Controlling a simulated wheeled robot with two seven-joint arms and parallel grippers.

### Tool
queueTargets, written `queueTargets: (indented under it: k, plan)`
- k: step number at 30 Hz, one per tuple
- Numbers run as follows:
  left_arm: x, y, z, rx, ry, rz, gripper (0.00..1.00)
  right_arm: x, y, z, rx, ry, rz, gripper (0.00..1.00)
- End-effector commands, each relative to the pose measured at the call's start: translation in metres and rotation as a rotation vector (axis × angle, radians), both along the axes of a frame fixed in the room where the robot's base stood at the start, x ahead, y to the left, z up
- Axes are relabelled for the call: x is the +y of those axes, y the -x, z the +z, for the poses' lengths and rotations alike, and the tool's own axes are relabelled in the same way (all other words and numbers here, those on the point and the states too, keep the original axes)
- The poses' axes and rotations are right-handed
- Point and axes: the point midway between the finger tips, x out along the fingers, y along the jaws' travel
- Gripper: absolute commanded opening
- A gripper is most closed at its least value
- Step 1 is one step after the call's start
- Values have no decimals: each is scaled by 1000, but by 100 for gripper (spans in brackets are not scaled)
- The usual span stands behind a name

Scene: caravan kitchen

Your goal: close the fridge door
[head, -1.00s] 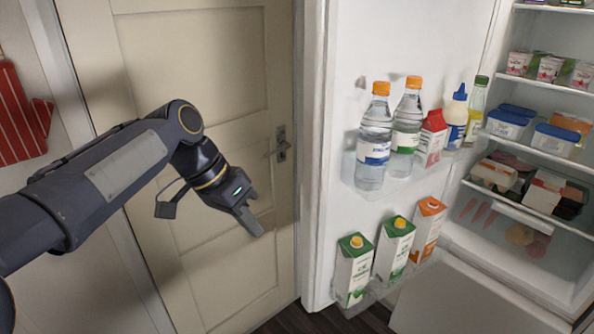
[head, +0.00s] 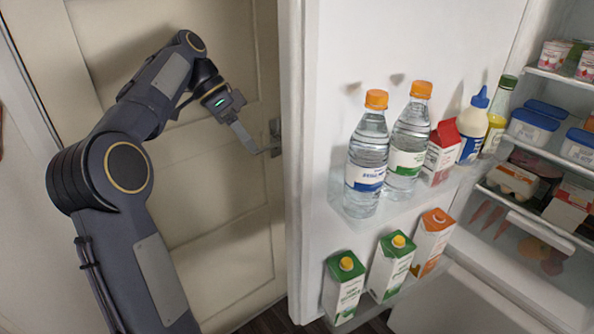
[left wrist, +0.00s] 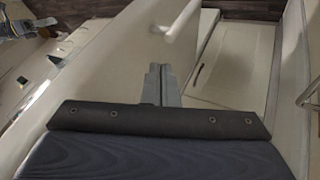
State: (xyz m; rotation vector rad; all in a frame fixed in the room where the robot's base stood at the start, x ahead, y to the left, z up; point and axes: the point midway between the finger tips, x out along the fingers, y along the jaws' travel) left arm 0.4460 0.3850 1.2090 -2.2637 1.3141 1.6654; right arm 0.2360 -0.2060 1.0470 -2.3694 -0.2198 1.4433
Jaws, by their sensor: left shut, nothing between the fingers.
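The fridge door (head: 325,60) stands wide open in the head view, its inner side with the shelves facing me. The open fridge interior (head: 540,250) is at the right. My left gripper (head: 250,147) is shut and empty. In the head view it is to the left of the fridge door's outer edge, in front of the cream room door. In the left wrist view its closed fingers (left wrist: 160,84) point ahead over pale surfaces. I cannot tell whether it touches anything. My right gripper is in neither view.
Bottles (head: 367,155) and cartons (head: 344,288) stand on the fridge door's shelves. The cream room door (head: 215,215) with a metal handle (head: 275,137) is behind my left arm. Food packs (head: 535,125) fill the fridge shelves.

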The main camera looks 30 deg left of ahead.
Motion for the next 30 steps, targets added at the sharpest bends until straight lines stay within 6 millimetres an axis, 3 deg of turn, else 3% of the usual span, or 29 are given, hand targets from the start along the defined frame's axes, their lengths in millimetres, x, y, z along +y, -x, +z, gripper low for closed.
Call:
queueTargets:
  k: [7, 19, 24, 30]
  plan:
    - [-12, -1, -17, 0, 2, -5, 0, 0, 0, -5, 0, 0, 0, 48]
    - [-61, -6, -83, 2, 2, -5, 0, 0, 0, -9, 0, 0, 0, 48]
    - [-82, 8, -79, -1, 1, -3, 0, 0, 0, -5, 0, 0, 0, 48]
    - [-92, 14, -80, -1, 1, -3, 0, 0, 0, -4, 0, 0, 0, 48]
